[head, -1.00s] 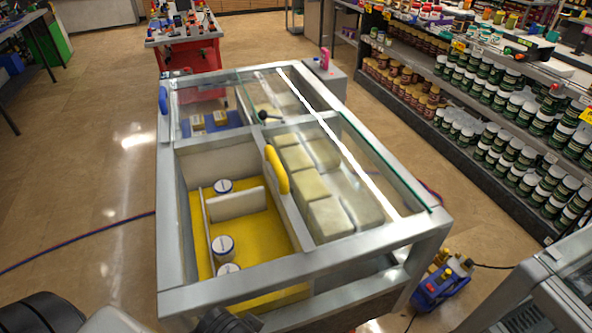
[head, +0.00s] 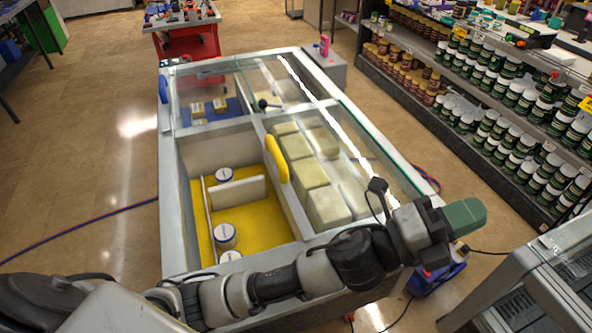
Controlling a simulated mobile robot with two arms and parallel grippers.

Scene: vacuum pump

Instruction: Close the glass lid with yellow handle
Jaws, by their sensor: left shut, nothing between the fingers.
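The chest (head: 168,190) has a metal frame and several compartments. The glass lid with the yellow handle (head: 277,159) lies over the near right compartment, above pale blocks. The handle is at the lid's left edge, by the middle divider. The near left compartment is uncovered, showing its yellow floor (head: 255,213). My left arm crosses the chest's near edge from the left. My left gripper (head: 464,219), with a green end, is shut and empty at the right, beyond the chest's near right corner and away from the handle. My right gripper is not in view.
White jars (head: 224,237) and a white divider stand in the open compartment. Blue (head: 163,89) and black (head: 264,104) handles are on the far lids. A stocked shelf (head: 470,120) is at the right, a red cart (head: 190,44) behind.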

